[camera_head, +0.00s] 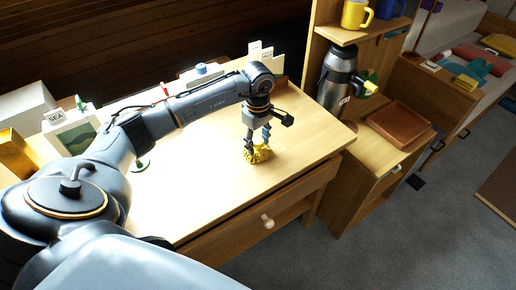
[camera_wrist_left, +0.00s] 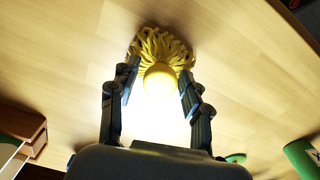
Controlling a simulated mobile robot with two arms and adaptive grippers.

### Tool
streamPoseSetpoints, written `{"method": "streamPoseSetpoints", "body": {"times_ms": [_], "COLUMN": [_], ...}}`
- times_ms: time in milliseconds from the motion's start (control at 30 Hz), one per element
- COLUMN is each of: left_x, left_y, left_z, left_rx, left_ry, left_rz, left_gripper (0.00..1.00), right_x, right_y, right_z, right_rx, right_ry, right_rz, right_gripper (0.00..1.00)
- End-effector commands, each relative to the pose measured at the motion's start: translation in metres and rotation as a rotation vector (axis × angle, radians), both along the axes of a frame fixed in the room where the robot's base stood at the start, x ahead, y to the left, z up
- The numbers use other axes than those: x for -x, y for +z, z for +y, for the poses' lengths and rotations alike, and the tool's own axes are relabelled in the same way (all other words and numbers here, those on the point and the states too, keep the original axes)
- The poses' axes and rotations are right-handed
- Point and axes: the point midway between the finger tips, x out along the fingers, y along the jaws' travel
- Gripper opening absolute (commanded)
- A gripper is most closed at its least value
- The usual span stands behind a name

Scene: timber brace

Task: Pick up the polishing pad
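The polishing pad (camera_head: 259,154) is a yellow, shaggy pad with a rounded knob on top. It lies on the light wooden desk (camera_head: 205,205), near the desk's right front part. My left gripper (camera_head: 257,146) points down right over it in the head view. In the left wrist view the pad (camera_wrist_left: 163,50) shows its strands spread out beyond the fingertips, and its smooth yellow knob lies between the two fingers (camera_wrist_left: 160,85). The fingers are apart, with bright gaps beside the knob. My right gripper is in neither view.
A steel flask (camera_head: 338,80) and a brown tray (camera_head: 399,124) stand on the cabinet to the right. A yellow mug (camera_head: 356,14) is on the shelf above. A picture box (camera_head: 72,130) stands at the desk's left. The desk's front part is clear.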

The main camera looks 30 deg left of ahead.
Motion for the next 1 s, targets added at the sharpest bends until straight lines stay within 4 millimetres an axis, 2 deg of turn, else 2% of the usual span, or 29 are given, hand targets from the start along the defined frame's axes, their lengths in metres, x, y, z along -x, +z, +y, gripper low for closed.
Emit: {"method": "streamPoseSetpoints", "body": {"times_ms": [33,200,467,667,767,1000], "left_x": [0.0,0.0,0.0,-0.001,-0.002,0.025], "left_y": [0.0,0.0,0.001,0.014,0.033,0.089], "left_z": [0.0,0.0,0.0,0.001,0.001,-0.041], "left_rx": [0.0,0.0,0.0,-0.002,-0.002,0.001], "left_ry": [0.0,0.0,0.001,0.0,-0.001,-0.007], "left_rz": [0.0,0.0,-0.001,-0.005,-0.007,-0.008], "left_gripper": [0.31,0.0,0.0,0.0,0.0,0.0], "right_x": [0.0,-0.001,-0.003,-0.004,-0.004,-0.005], "right_y": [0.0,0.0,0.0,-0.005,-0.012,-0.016], "right_z": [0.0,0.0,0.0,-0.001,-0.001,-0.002], "right_rx": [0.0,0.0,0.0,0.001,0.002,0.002], "right_ry": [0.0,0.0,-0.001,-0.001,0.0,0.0], "right_rz": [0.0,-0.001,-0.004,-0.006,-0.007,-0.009], "right_gripper": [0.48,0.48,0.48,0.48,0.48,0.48]}}
